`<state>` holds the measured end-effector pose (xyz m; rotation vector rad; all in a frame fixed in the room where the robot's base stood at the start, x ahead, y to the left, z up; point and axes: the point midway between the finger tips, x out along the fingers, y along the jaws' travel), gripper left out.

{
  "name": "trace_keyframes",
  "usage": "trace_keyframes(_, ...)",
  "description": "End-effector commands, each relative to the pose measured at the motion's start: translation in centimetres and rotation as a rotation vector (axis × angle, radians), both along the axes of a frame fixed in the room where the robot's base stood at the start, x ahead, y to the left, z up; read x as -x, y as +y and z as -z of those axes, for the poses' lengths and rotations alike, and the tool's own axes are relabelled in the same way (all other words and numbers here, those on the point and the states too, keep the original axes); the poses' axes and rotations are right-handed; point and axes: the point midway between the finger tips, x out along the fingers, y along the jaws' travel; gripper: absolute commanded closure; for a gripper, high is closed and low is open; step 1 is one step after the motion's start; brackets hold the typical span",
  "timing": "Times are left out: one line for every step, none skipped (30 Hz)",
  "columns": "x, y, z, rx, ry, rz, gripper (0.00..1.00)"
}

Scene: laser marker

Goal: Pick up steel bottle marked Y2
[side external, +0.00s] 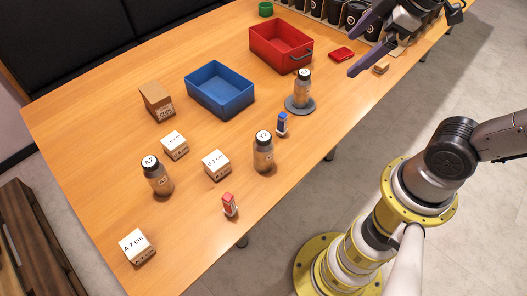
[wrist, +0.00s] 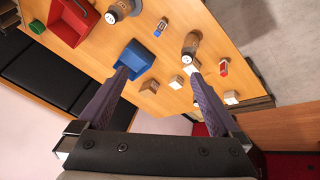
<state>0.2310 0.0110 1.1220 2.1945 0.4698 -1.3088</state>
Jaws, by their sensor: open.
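My gripper (side external: 357,46) is open and empty, high up at the right end of the table, well away from the bottle. In the wrist view its two fingers (wrist: 159,74) are spread wide with nothing held between them.
Bottle A2 (side external: 157,177) and another bottle on a grey disc (side external: 302,88) stand nearby. White labelled blocks (side external: 216,166), a blue item (side external: 282,124) and a red item (side external: 230,205) surround Y2. A blue bin (side external: 220,91) and red bin (side external: 281,47) lie behind.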

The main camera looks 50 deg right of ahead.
Motion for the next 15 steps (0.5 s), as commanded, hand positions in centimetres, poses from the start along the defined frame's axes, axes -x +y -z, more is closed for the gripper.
trace_keyframes(-1.6,0.6,0.3,0.033,0.029,-0.082,0.0)
trace_keyframes(-2.5,1.0,0.5,0.053,0.044,-0.133,0.0)
trace_keyframes(-3.8,1.6,0.9,0.078,0.066,-0.201,0.0)
trace_keyframes(-4.8,2.1,1.3,0.097,0.082,-0.253,0.0)
trace_keyframes(-5.7,2.6,1.8,0.114,0.1,-0.304,0.0)
trace_keyframes(-7.0,3.4,2.6,0.136,0.123,-0.374,0.0)
trace_keyframes(-7.9,4.0,3.2,0.151,0.143,-0.424,0.0)
trace_keyframes(-8.8,4.6,4.0,0.164,0.163,-0.472,0.0)
trace_keyframes(-9.8,5.5,5.1,0.18,0.188,-0.532,0.0)
trace_keyframes(-10.5,6.2,6.1,0.19,0.21,-0.576,0.0)
trace_keyframes(-11.2,6.9,7.0,0.198,0.231,-0.616,0.0)
trace_keyframes(-11.9,7.8,8.3,0.208,0.258,-0.664,0.0)
trace_keyframes(-12.3,8.5,9.3,0.213,0.28,-0.693,0.0)
trace_keyframes(-12.6,9.1,10.3,0.216,0.301,-0.717,0.0)
trace_keyframes(-12.9,9.8,11.6,0.218,0.329,-0.74,0.0)
